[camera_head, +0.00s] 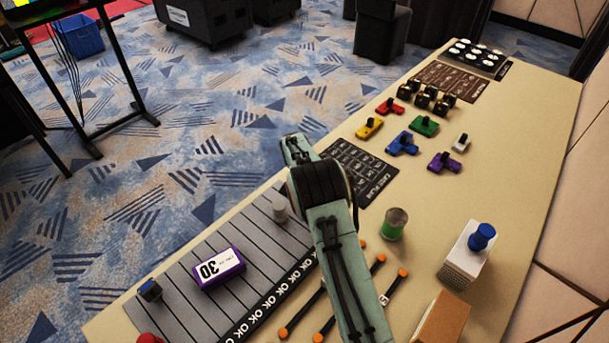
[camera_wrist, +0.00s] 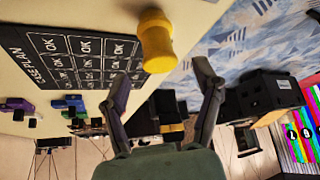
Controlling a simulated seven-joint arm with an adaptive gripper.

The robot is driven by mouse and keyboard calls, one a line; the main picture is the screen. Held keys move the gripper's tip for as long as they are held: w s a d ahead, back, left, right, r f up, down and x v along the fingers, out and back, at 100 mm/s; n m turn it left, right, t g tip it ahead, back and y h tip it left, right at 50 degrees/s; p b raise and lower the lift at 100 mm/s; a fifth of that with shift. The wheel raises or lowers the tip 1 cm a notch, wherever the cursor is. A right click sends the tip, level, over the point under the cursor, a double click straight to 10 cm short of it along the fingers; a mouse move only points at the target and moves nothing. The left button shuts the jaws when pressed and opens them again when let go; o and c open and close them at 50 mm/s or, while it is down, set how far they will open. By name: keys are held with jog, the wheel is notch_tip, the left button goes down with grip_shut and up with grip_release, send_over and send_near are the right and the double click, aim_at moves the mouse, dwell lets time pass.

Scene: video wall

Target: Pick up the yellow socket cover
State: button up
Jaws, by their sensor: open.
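The yellow socket cover (camera_wrist: 156,42) shows in the wrist view as a short yellow cylinder with a narrower end. It appears near the table edge, beside the dark card with OK squares (camera_wrist: 85,55). My gripper (camera_wrist: 166,72) is open, with its two fingers apart. The cover appears just beyond the fingertips, toward the top of the picture, and nothing is held. In the head view my gripper (camera_head: 297,150) is over the left edge of the table, and my arm hides the cover there.
A yellow block with a black knob (camera_head: 369,127) stands among several coloured blocks farther back. A grey tray (camera_head: 205,309) holds a purple box (camera_head: 219,269) and a grey knob (camera_head: 279,209). A green can (camera_head: 393,222) and a blue-topped white box (camera_head: 467,253) stand right of my arm.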

jog(key=shift+x, duration=3.2)
jog(key=shift+c, duration=0.3)
jog(key=c, duration=0.8)
